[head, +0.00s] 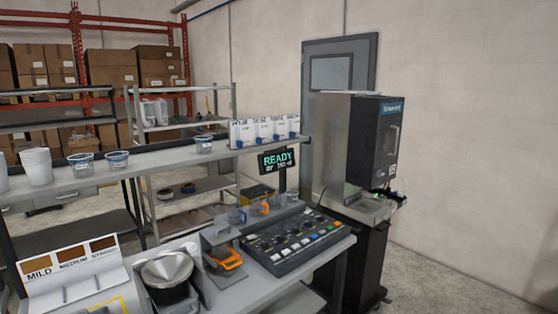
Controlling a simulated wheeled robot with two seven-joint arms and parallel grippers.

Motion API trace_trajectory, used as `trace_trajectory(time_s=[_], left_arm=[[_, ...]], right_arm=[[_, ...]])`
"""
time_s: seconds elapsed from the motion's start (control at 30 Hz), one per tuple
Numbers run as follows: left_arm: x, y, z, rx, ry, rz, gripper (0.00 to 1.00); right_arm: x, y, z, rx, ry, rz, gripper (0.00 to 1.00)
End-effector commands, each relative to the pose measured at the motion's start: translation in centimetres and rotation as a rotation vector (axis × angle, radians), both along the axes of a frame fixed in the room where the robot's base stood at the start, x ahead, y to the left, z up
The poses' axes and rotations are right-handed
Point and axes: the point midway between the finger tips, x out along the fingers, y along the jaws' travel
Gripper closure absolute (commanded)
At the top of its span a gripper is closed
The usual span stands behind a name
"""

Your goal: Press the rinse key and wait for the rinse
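The control panel (294,242) is a dark sloped box on the right part of the grey counter. It carries several small keys in white, orange, green, blue and other colours. The lettering is too small to tell which one is the rinse key. A display (278,160) on a post behind the panel shows "READY" in green, with a smaller line below that I cannot read surely. Neither of my grippers is in the head view, and nothing is seen touching the panel.
Left of the panel, a grey stand (216,240) holds an orange item. A steel funnel (167,269) and a sign board marked "MILD" (72,271) are farther left. Tubs (81,165) and white labelled containers (264,131) line the shelf. A dark machine (376,143) stands right.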

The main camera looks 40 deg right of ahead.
Motion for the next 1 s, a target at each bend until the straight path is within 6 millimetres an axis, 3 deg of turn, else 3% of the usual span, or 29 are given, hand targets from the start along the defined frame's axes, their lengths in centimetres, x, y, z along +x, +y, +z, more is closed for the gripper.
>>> trace_trajectory(time_s=[0.03,0.27,1.0], left_arm=[[0.00,0.00,0.00,0.000,0.000,0.000,0.57],[0.00,0.00,0.00,0.000,0.000,0.000,0.57],[0.00,0.00,0.00,0.000,0.000,0.000,0.57]], right_arm=[[0.00,0.00,0.00,0.000,0.000,0.000,0.66],[-0.01,0.00,0.00,0.000,0.000,0.000,1.00],[-0.01,0.00,0.00,0.000,0.000,0.000,1.00]])
